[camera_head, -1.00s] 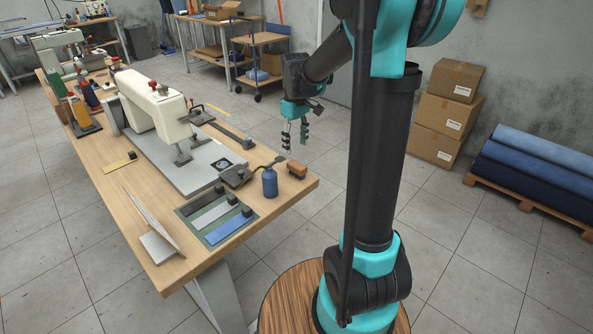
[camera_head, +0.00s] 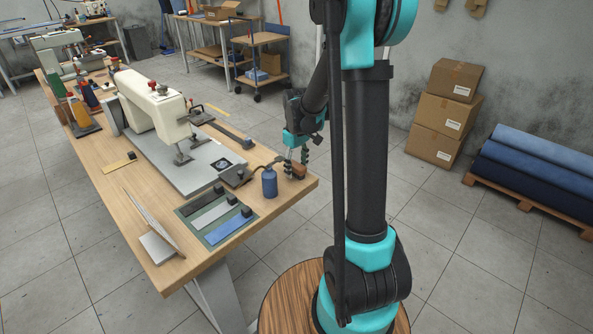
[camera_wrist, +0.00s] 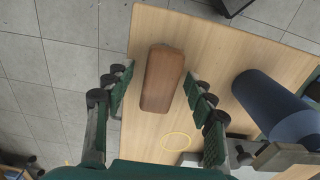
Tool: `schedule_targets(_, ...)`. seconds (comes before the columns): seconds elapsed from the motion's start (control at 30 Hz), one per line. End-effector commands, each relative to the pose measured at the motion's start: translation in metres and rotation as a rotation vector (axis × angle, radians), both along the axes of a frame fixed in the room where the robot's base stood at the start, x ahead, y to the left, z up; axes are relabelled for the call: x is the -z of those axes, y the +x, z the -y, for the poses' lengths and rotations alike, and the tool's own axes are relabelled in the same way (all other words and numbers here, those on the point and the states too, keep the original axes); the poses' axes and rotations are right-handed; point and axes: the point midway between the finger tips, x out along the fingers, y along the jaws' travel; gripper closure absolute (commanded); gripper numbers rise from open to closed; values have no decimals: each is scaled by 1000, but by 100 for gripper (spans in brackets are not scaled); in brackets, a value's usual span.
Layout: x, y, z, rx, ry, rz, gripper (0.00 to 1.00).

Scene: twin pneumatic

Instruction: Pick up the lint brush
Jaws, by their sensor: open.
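The lint brush looks like a small brown block (camera_head: 298,171) near the right corner of the wooden table. In the wrist view the brown block (camera_wrist: 163,78) lies on the table between the two fingers, with a gap on each side. My gripper (camera_head: 297,165) is over it in the head view, partly covering it. In the wrist view my gripper (camera_wrist: 160,95) is open and empty, its green-padded fingers spread to the left and right of the block.
A blue bottle (camera_head: 269,182) stands just left of the block; it also shows beside the right finger in the wrist view (camera_wrist: 270,105). A sewing machine (camera_head: 155,108) and a green mat with strips (camera_head: 187,210) are further left. The table edge (camera_wrist: 134,35) is close to the block.

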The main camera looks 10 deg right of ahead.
Motion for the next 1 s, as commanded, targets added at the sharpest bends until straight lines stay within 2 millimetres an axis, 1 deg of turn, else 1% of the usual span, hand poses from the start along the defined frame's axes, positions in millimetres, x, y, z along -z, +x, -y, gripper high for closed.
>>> schedule_targets(0.13, 0, 0, 0, 0, 0, 0, 46)
schedule_targets(0.57, 0, 0, 0, 0, 0, 0, 99)
schedule_targets(0.87, -2, 0, 0, 0, 0, 0, 100)
schedule_targets(1.0, -9, 0, 0, 0, 0, 0, 100)
